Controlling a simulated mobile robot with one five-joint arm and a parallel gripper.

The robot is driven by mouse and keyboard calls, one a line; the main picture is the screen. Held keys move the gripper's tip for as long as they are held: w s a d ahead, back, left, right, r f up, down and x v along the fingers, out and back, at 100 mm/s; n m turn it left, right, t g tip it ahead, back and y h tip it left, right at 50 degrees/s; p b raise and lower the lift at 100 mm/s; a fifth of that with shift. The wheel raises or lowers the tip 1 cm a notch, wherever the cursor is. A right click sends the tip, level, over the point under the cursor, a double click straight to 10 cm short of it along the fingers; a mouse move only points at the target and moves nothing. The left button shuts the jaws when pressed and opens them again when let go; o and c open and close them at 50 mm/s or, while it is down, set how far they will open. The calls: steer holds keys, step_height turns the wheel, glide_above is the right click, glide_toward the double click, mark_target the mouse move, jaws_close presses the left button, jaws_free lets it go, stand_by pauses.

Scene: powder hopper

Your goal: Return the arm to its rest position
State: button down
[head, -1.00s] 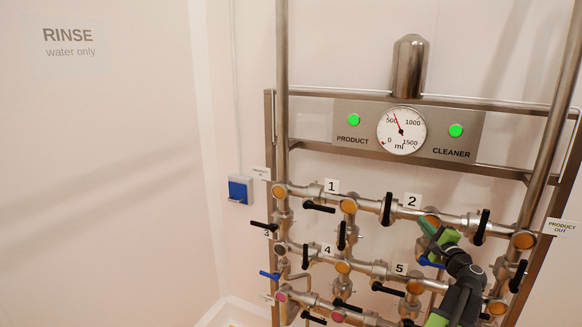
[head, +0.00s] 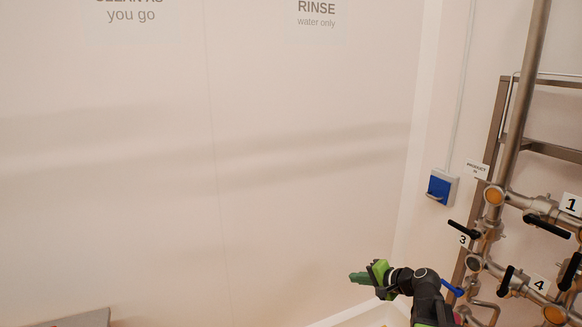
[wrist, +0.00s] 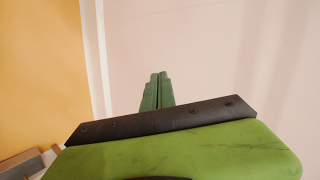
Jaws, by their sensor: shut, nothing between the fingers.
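My gripper (head: 356,277) shows low in the head view, left of the pipe rack, on my dark arm with green parts. Its green fingers point left and stand clear of the rack and the wall. In the wrist view the two green fingers (wrist: 157,90) lie side by side, shut, with nothing between them.
The pipe rack (head: 502,110) with black-handled valves, a blue-handled valve and number plates stands at the right. A blue box (head: 440,187) hangs on the wall beside it. The wall (head: 200,190) at left is bare below its signs. A grey object (head: 85,318) shows at the bottom left.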

steer(key=s+a+f+n+g+h+b, duration=0.1)
steer(key=s+a+f+n+g, duration=0.25)
steer(key=s+a+f, duration=0.35)
steer(key=s+a+f+n+g+h+b, duration=0.2)
steer(key=s+a+f+n+g, duration=0.15)
steer(key=a+f, duration=0.4)
steer(key=s+d+n+g+h, duration=0.2)
steer(key=s+d+h, duration=0.2)
steer(key=s+d, duration=0.2)
steer(key=shift+d+f+g, duration=0.3)
steer(key=shift+d, duration=0.5)
steer(key=shift+s+d, duration=0.1)
